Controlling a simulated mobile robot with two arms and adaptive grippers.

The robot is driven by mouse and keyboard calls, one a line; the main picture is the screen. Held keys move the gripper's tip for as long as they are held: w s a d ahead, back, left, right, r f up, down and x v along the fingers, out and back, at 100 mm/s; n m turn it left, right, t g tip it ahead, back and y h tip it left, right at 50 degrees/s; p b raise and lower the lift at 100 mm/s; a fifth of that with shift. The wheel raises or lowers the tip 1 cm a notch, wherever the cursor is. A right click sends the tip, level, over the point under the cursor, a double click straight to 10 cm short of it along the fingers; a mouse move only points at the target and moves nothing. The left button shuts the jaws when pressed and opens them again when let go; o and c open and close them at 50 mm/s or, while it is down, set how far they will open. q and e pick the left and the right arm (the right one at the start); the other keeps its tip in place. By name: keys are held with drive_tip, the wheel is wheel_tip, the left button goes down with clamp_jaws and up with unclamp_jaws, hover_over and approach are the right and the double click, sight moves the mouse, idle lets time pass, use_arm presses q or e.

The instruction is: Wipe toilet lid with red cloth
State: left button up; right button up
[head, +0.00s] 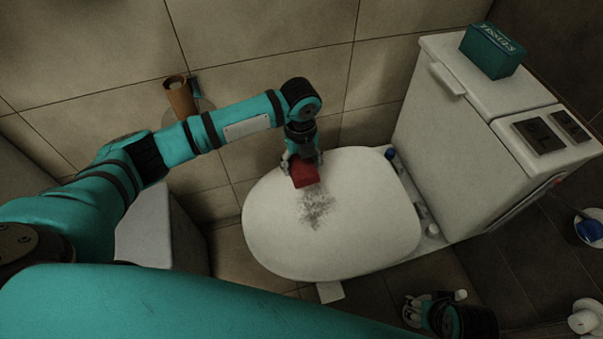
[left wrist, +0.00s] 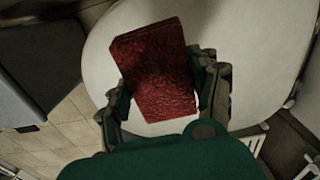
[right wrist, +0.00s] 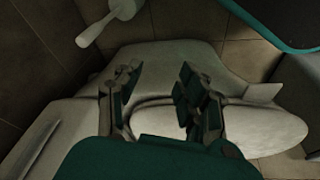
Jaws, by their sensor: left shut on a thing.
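The white toilet lid (head: 375,215) is closed, with a dark grey smudge (head: 317,207) near its middle. My left gripper (head: 304,168) is over the lid's far edge, shut on the folded red cloth (head: 305,175). The cloth is just beyond the smudge; whether it touches the lid is hard to tell. In the left wrist view the red cloth (left wrist: 155,70) sits between the fingers above the lid (left wrist: 240,60). My right gripper (head: 435,305) is low at the bottom right, beside the toilet. In the right wrist view its fingers (right wrist: 160,90) are apart and empty.
The white cistern (head: 440,140) stands right of the lid, with a teal tissue box (head: 492,50) and a dark flush plate (head: 545,130) on it. A brown cup (head: 180,98) is on the tiled wall. A toilet brush (head: 588,228) and a paper roll (head: 585,318) are at far right.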

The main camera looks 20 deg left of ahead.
use_arm(q)
drive_tip(key=shift+w+f+m+b, duration=0.15)
drive_tip(key=shift+f+m+b, duration=0.15)
drive_tip(key=shift+f, duration=0.25)
drive_tip(key=shift+f+b, duration=0.9)
drive_tip(key=shift+b, duration=0.2)
drive_tip(key=f+b, duration=0.2)
drive_tip(key=shift+b, duration=0.35)
drive_tip(key=shift+f+b, duration=0.75)
drive_tip(key=shift+b, duration=0.35)
drive_tip(key=shift+f, duration=0.1)
use_arm(e)
drive_tip(key=w+a+r+t+y, duration=0.1)
drive_tip(key=w+a+r+t, duration=0.2)
drive_tip(key=w+r+t, duration=0.3)
drive_tip(key=w+a+r+t+y, duration=0.2)
drive_tip(key=w+a+r+t, duration=0.1)
drive_tip(key=w+r+t, duration=0.4)
drive_tip(key=shift+w+r+n+y, duration=0.3)
drive_tip(key=shift+w+r, duration=0.6)
drive_tip(key=shift+r, duration=0.75)
use_arm(q)
drive_tip(key=shift+f+b, duration=0.3)
drive_tip(key=shift+f, duration=0.35)
use_arm(e)
drive_tip(key=shift+r+t, duration=0.4)
use_arm(q)
drive_tip(key=shift+f, duration=0.1)
use_arm(e)
drive_tip(key=shift+a+r, duration=0.1)
